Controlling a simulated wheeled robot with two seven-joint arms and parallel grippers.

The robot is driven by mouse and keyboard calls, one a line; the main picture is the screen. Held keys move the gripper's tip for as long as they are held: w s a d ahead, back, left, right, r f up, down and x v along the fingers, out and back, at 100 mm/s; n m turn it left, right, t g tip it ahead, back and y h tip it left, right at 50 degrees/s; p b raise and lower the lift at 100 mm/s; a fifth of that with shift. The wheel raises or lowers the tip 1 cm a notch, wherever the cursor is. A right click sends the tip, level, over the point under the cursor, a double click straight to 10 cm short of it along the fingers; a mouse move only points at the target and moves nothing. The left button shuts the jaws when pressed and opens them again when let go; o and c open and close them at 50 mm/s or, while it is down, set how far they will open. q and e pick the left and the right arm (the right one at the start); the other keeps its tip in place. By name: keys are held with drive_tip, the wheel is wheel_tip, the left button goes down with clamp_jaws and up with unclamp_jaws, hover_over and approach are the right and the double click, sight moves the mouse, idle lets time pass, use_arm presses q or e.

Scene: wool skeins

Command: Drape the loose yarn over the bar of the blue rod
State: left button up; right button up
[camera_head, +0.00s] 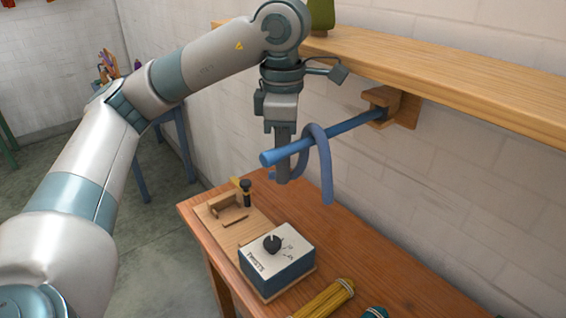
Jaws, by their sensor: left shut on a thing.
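The blue rod (345,126) sticks out from a wooden block under the shelf, its free round end toward the left. The loose yarn (326,172), a slate-blue strand, arches over the rod. One end hangs down on the right side of the arch; the other part curves below the rod to my left gripper's fingers. My left gripper (283,178) points down at the rod's free end and is shut on the yarn. Its fingers overlap the rod in the view; I cannot tell whether they touch it. My right gripper is out of view.
A wooden shelf (430,65) runs along the white wall above the rod, with a green vessel (322,14) on it. The table (370,255) below holds a blue-and-white box with a black knob (278,262), a wooden board with small tools (229,216) and a yellow skein (326,300).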

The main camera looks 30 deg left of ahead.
use_arm(q)
drive_tip(key=o, duration=1.9)
drive_tip(key=shift+c, duration=0.2)
wheel_tip(320, 180, up, 6)
drive_tip(key=p, duration=0.4)
drive_tip(key=shift+f+p, duration=0.25)
drive_tip(key=shift+p, duration=0.05)
wheel_tip(320, 180, up, 17)
drive_tip(key=shift+r+p, duration=0.2)
drive_tip(key=shift+p, duration=0.25)
